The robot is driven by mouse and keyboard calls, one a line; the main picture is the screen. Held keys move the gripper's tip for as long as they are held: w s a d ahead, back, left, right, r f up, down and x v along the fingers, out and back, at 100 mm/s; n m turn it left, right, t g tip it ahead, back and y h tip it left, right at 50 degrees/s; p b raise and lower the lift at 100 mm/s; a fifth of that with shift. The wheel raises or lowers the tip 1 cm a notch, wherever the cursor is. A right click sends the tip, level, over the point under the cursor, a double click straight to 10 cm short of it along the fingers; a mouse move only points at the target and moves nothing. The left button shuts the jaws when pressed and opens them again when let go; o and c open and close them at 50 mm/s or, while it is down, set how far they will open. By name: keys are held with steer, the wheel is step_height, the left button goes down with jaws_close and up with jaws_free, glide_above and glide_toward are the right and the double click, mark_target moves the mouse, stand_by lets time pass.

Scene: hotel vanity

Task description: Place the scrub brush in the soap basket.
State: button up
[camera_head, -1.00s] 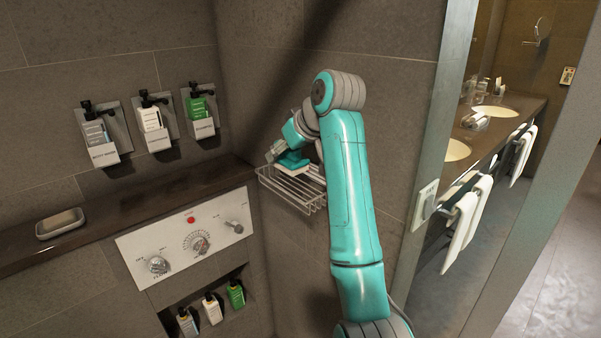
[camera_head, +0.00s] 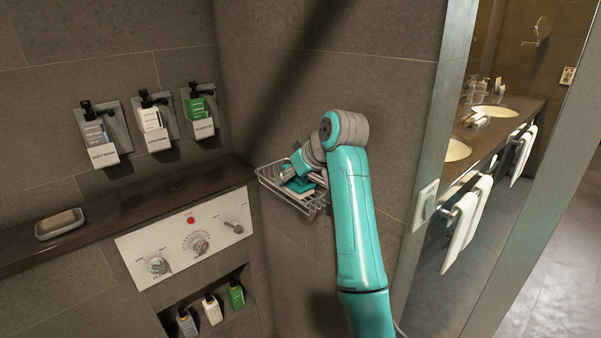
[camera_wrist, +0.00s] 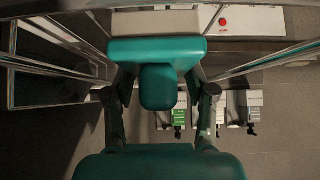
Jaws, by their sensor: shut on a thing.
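The teal scrub brush (camera_head: 301,186) is held at the wire soap basket (camera_head: 272,184) on the wall. In the head view it shows within the basket's outline, low among the wires; whether it touches the basket floor I cannot tell. My gripper (camera_head: 297,175) is shut on the brush from above, its fingers partly hidden by my arm. In the wrist view the brush (camera_wrist: 158,88) sits between my gripper's two fingers (camera_wrist: 160,92), and basket wires (camera_wrist: 55,62) run along both sides.
A dark ledge (camera_head: 140,205) with a soap dish (camera_head: 62,230) lies to the left. Dispensers (camera_head: 152,118) hang on the wall above it. A control panel (camera_head: 187,238) is below the ledge. A mirror edge and vanity (camera_head: 500,125) are at the right.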

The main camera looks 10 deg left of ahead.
steer(key=shift+f, duration=0.2)
steer(key=o, duration=0.9)
steer(key=shift+r, duration=0.15)
steer(key=shift+d+r, duration=0.1)
steer(key=shift+r, duration=0.15)
steer(key=v, duration=1.1)
steer(key=shift+s+d+r, duration=0.15)
steer(key=shift+s+d, duration=0.05)
